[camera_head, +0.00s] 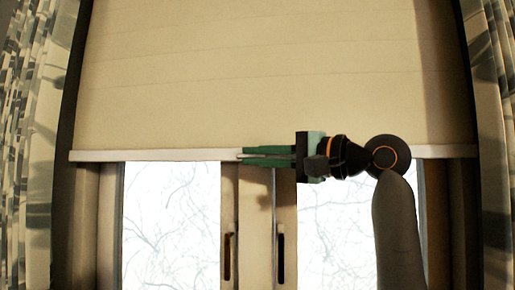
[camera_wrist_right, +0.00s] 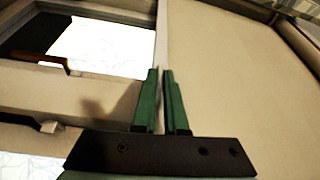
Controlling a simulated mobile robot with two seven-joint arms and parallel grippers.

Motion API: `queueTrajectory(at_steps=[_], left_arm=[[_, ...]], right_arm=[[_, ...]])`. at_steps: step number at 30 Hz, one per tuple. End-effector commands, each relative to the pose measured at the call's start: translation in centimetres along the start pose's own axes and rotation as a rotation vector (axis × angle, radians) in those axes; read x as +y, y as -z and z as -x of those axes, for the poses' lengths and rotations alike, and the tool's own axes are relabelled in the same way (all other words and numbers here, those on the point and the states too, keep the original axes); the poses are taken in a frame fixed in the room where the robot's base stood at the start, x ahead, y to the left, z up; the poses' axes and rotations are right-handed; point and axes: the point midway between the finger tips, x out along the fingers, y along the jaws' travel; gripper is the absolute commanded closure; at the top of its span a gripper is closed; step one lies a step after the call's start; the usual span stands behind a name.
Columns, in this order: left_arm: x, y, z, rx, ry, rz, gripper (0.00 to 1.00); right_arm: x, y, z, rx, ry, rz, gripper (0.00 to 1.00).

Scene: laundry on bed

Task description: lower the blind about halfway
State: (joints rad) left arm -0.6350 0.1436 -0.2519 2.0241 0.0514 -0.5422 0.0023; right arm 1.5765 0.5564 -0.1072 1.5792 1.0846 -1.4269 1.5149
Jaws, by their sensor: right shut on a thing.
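The cream blind (camera_head: 270,70) hangs over the upper part of the window in the head view, with a white bottom bar (camera_head: 150,155) along its lower edge. My right gripper (camera_head: 241,155) is at the middle of that bar, its green fingers pointing left. In the right wrist view the fingers of my right gripper (camera_wrist_right: 161,72) are close together with the pale bottom bar (camera_wrist_right: 162,30) between them, so it is shut on the bar. The blind's fabric (camera_wrist_right: 220,70) also shows there on the right. My left gripper is not in view.
Below the bar are the window panes (camera_head: 170,220) with bare branches outside, and a central frame with a brown handle (camera_head: 228,257). Patterned curtains (camera_head: 30,150) hang at both sides. The handle also shows in the right wrist view (camera_wrist_right: 40,57).

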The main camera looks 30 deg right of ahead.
Motion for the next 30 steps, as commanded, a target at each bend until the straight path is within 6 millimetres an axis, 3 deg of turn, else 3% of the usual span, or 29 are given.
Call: queueTrajectory(at_steps=[4,17,18,25,30], left_arm=[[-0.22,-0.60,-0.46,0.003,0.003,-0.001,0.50],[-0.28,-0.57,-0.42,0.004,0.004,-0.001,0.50],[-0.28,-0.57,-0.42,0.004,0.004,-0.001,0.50],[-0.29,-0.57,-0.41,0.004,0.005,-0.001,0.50],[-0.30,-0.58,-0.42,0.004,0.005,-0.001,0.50]], right_arm=[[1.45,-0.23,0.07,-0.002,-0.001,0.000,1.00],[1.57,-0.24,0.07,-0.002,-0.001,0.000,1.00],[1.57,-0.24,0.08,-0.002,-0.001,0.001,0.87],[1.54,-0.22,0.08,-0.001,0.000,0.001,0.61],[1.53,-0.21,0.09,-0.001,0.000,0.000,0.60]])
